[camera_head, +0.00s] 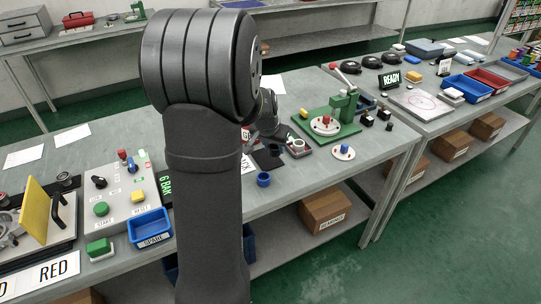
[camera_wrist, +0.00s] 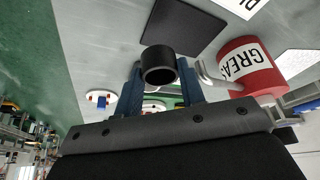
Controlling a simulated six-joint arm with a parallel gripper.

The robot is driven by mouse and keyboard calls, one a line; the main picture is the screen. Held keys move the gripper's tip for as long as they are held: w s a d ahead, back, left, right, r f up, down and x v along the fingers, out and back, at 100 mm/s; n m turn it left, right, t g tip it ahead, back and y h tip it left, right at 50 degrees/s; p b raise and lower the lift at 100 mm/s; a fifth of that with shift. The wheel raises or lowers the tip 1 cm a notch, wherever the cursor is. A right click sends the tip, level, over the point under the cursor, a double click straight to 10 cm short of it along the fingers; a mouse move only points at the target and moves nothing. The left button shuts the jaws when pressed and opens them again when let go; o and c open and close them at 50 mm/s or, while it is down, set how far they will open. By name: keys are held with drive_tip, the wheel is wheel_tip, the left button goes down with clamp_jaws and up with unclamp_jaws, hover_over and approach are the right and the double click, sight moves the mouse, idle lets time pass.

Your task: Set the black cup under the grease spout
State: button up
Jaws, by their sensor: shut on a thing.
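In the wrist view my gripper (camera_wrist: 160,82) is shut on the black cup (camera_wrist: 159,66), with one blue finger on each side of it. The cup's round open mouth shows. The red grease can (camera_wrist: 250,66), lettered "GREA…", is just right of the cup. Its pale curved spout (camera_wrist: 205,79) comes out toward the cup and ends close beside the right finger. I cannot tell their relative heights. A dark square mat (camera_wrist: 183,24) lies on the bench beyond the cup.
In the head view a blue cup (camera_head: 264,179) stands near the bench's front edge. A blue bin (camera_head: 150,228) and a button panel (camera_head: 117,194) are to the left.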

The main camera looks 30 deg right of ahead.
sight(270, 155)
drive_tip(key=shift+w+a+f, duration=0.3)
drive_tip(key=shift+w+f, duration=0.15)
drive_tip(key=shift+w, duration=0.2)
drive_tip(key=shift+f, duration=2)
drive_tip(key=shift+f, duration=0.1)
drive_tip(key=o, duration=1)
drive_tip(key=v, duration=1.2)
drive_tip(key=shift+a, duration=0.1)
